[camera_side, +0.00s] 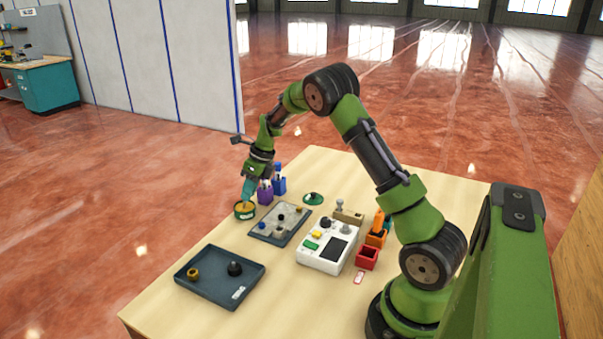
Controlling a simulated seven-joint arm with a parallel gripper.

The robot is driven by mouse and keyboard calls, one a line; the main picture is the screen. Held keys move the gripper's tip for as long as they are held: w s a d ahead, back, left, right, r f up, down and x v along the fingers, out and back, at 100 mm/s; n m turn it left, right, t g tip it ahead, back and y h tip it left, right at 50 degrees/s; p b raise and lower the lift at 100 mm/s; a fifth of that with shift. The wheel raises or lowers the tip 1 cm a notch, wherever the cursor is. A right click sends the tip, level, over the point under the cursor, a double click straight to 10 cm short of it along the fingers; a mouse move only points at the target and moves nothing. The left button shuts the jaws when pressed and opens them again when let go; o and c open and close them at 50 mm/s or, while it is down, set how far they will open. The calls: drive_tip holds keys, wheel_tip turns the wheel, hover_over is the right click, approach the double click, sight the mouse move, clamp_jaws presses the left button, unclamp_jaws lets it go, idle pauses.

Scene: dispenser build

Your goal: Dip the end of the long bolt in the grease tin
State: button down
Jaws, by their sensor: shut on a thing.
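The grease tin (243,216) is a small round dark green tin with yellow grease inside, at the far left edge of the table. My gripper (247,198) points down right over the tin, its teal fingers close to the grease. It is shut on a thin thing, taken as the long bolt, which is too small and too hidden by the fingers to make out. I cannot tell whether its end touches the grease. A green round lid (313,198) lies on the table to the right of the tin.
Purple (265,194) and blue (279,186) holders stand just behind the tin. A grey parts tray (280,224), a white device (327,246), red (367,259) and orange bins, and a dark tray (220,277) with two parts stand nearer. Bare wood lies between the trays.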

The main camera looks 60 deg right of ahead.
idle(0.5)
drive_tip(key=shift+r, duration=3.45)
